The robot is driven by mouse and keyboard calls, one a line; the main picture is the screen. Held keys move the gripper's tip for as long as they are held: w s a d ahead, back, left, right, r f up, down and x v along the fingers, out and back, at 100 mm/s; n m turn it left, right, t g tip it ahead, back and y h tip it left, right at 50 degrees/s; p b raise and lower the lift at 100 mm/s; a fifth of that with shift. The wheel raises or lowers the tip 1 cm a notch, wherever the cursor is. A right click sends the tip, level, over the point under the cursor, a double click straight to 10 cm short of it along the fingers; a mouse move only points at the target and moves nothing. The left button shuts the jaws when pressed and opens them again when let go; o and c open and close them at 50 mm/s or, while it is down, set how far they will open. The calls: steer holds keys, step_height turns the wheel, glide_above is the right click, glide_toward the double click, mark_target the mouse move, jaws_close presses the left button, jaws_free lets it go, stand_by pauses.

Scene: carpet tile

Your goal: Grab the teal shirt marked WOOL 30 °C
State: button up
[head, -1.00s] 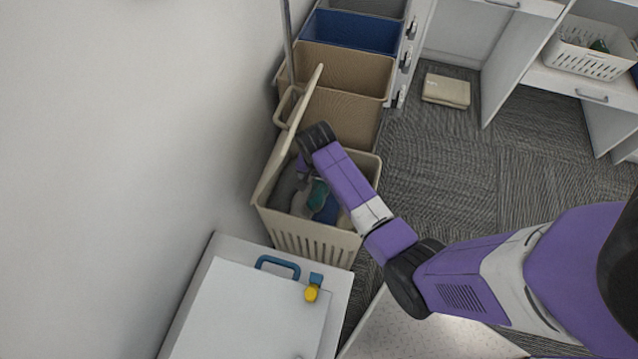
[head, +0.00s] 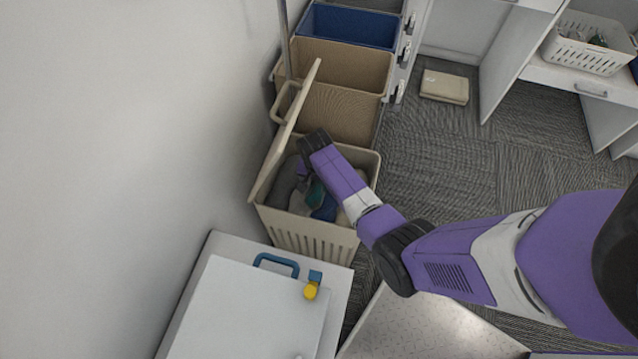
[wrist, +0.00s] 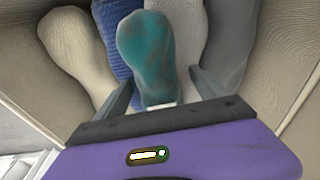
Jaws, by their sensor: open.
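The teal shirt (wrist: 151,52) is a rolled bundle lying among other clothes in the cream laundry basket (head: 304,236). In the wrist view a small white label shows at its near end, too small to read. In the head view a little of the teal shirt (head: 316,193) shows beside my arm. My gripper (wrist: 158,84) is open inside the basket, with one finger on each side of the teal shirt's near end. Whether the fingers touch it I cannot tell. In the head view the gripper is mostly hidden by my arm.
Blue (wrist: 119,35), cream (wrist: 78,48), white and grey (wrist: 232,45) clothes lie close around the teal one. The basket's lid (head: 287,130) stands open on the left. Tan bins (head: 340,70) stand behind, and a white cabinet (head: 250,315) in front.

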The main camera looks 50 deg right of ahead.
steer(key=c, duration=1.6)
